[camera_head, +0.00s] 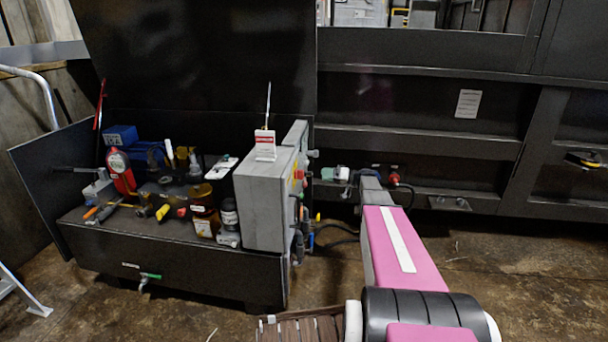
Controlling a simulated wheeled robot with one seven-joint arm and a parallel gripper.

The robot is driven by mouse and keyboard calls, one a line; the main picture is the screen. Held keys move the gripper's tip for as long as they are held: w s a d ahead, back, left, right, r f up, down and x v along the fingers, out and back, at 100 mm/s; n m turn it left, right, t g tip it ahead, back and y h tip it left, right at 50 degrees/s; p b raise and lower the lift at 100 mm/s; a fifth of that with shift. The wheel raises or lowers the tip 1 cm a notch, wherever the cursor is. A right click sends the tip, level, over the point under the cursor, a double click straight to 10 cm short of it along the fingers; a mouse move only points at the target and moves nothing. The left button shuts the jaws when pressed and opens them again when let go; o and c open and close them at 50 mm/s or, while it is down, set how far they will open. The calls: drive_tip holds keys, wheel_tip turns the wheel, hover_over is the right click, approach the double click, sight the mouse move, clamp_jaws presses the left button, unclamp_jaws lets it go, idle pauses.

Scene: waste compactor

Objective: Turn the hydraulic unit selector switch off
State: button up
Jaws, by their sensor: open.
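The hydraulic unit (175,262) is a dark open-topped cabinet at the left, crowded with parts. A grey control box (262,205) stands at its right end. Small red and yellow controls (299,177) show edge-on on the box's right side. I cannot pick out the selector switch among them or tell its position. My pink arm reaches forward from the bottom, right of the box. My gripper (366,178) is at its far end, small and partly hidden by my arm. It is open and apart from the box, with no object seen in it.
The dark compactor wall (420,120) runs behind my arm. Dark hoses (335,232) hang beside the box's lower right. A red fire-extinguisher-like bottle (121,172) and brown bottles (204,212) stand in the cabinet. The brown floor (530,275) at the right is clear.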

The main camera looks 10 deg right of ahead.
sight(306, 173)
drive_tip(key=x, duration=0.9)
drive_tip(key=shift+a, duration=0.2)
drive_tip(key=c, duration=0.9)
